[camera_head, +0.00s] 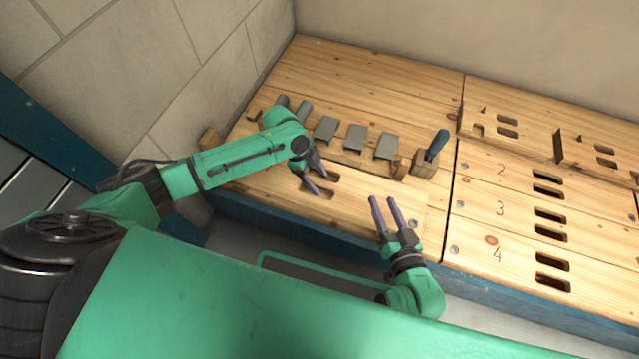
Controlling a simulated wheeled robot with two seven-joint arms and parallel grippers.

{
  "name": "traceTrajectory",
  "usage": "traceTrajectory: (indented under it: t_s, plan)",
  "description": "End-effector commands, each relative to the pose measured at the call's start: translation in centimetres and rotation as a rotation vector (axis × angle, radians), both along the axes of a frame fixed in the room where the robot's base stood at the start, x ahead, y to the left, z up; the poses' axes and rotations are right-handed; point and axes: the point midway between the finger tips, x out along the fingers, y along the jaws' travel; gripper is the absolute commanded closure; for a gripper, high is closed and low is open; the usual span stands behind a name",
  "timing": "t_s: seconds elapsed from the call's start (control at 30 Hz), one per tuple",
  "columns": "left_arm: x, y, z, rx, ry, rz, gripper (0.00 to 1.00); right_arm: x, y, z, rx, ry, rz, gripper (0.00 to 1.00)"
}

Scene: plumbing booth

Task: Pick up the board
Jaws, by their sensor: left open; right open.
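A long wooden board (352,157) lies on the left worktop (262,197), with grey metal pieces (356,137) on or just behind it. Which wooden panel is the task's board is not certain. My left gripper (319,182) is open and empty, over a dark slot (322,192) in the wood just in front of the board. Whether its fingers touch the wood, I cannot tell. My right gripper (384,199) is open and empty, with its fingers pointing up the picture, over the front part of the left worktop. Part of the board is hidden behind my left gripper and forearm.
A blue-handled tool (436,145) stands in a wooden block (425,165) right of the board. The right worktop (478,222) has numbered rows of dark slots. Blue beams edge the worktops. A tiled wall (150,70) rises at the left.

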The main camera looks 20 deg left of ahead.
Motion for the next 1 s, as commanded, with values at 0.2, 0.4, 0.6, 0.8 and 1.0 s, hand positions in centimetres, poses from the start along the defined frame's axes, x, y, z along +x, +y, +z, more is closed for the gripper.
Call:
traceTrajectory:
  t_s: [0.2,0.4,0.6,0.8,1.0]
  plan:
    - [-0.01,0.02,-0.02,0.000,0.000,0.001,0.38,-0.03,0.01,0.04,-0.001,0.002,0.001,0.50]
    - [-0.02,0.03,-0.30,0.000,0.002,0.001,0.38,-0.04,0.03,0.15,0.000,0.002,0.000,0.50]
    - [-0.02,0.03,-0.48,0.000,0.000,0.001,0.38,-0.06,0.04,0.16,0.000,0.003,0.002,0.50]
    - [-0.02,0.03,-0.48,0.000,0.000,0.001,0.64,-0.07,0.03,0.14,0.000,0.003,0.001,0.50]
    - [-0.02,0.03,-0.48,0.000,0.000,0.001,1.00,-0.08,0.02,0.14,0.000,0.003,0.001,0.50]
